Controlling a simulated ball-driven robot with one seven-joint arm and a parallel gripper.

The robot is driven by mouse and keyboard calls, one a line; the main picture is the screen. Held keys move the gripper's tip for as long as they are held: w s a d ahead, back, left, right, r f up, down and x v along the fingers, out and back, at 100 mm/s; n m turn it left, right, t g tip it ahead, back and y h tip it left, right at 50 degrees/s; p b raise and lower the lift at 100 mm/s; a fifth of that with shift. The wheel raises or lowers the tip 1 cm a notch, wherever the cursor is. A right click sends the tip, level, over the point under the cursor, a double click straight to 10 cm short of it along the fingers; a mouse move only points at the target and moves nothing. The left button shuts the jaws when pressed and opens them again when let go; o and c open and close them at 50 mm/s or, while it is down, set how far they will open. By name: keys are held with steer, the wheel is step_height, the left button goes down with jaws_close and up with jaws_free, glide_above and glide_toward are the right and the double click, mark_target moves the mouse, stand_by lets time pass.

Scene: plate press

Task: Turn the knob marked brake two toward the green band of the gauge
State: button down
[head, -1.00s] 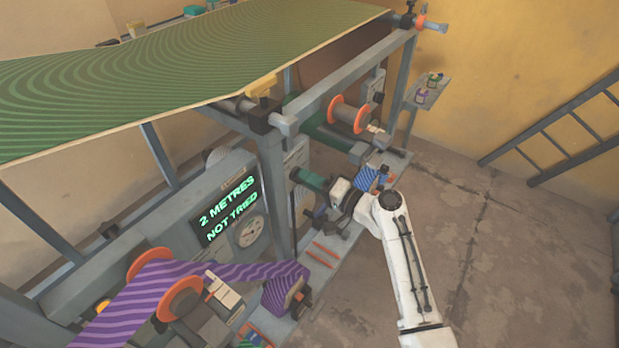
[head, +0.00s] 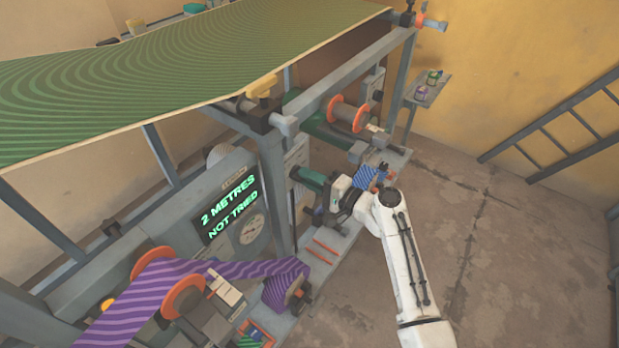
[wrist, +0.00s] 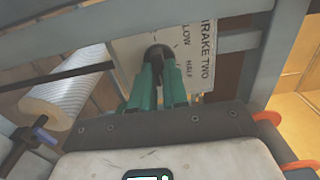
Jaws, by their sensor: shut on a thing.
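In the wrist view, a dark round knob (wrist: 158,54) sits on a pale plate (wrist: 190,30) lettered BRAKE TWO, with LOW and HALF marks. My gripper (wrist: 158,72) has its green fingers shut on the knob. In the head view my gripper (head: 308,178) reaches left under the frame toward the press; the fingertips and knob are hard to make out there. The round gauge (head: 250,229) is beside the green-lettered screen (head: 231,208) reading 2 METRES, NOT TRIED. Its needle and green band are too small to read.
A grey beam (wrist: 215,43) crosses just above my fingers in the wrist view. A white ribbed roll (wrist: 65,88) is at left. Purple striped cloth (head: 230,270) runs across orange-flanged rolls below the screen. Open floor (head: 500,240) lies to the right.

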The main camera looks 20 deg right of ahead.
steer(key=shift+f, duration=0.1)
steer(key=c, duration=1.1)
jaws_free()
steer(key=shift+c, duration=0.2)
steer(key=v, duration=1.1)
